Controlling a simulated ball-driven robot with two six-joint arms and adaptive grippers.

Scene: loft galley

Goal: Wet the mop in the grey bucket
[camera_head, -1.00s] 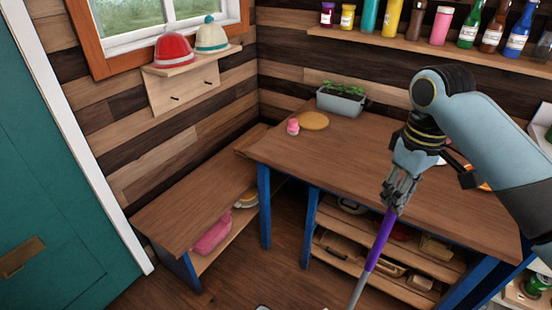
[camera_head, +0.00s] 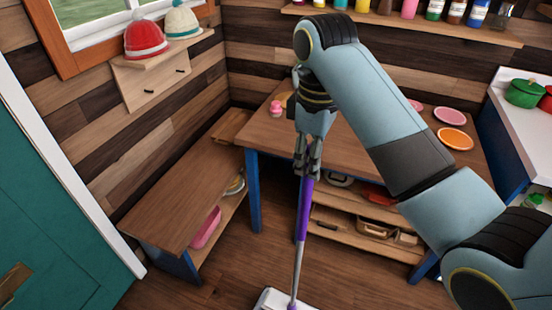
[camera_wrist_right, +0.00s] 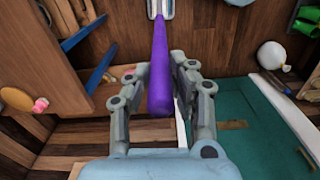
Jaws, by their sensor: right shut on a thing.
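The mop has a purple grip (camera_head: 304,210), a thin grey shaft (camera_head: 297,270) and a pale head (camera_head: 275,299) at the bottom edge of the head view. It stands nearly upright, in front of the wooden table. My right gripper (camera_head: 307,170) is shut on the upper part of the purple grip. The right wrist view shows the purple grip (camera_wrist_right: 159,65) between the fingers (camera_wrist_right: 162,72), with the pale head (camera_wrist_right: 160,8) at the far end. Whether the head touches the floor I cannot tell. No grey bucket is in view. My left gripper is not in view.
The wooden table (camera_head: 270,134) with blue legs and a low shelf stands behind the mop. A low bench (camera_head: 180,205) is to its left, and a teal door (camera_head: 50,220) is at far left. Wooden floor (camera_head: 228,268) is clear between bench and mop.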

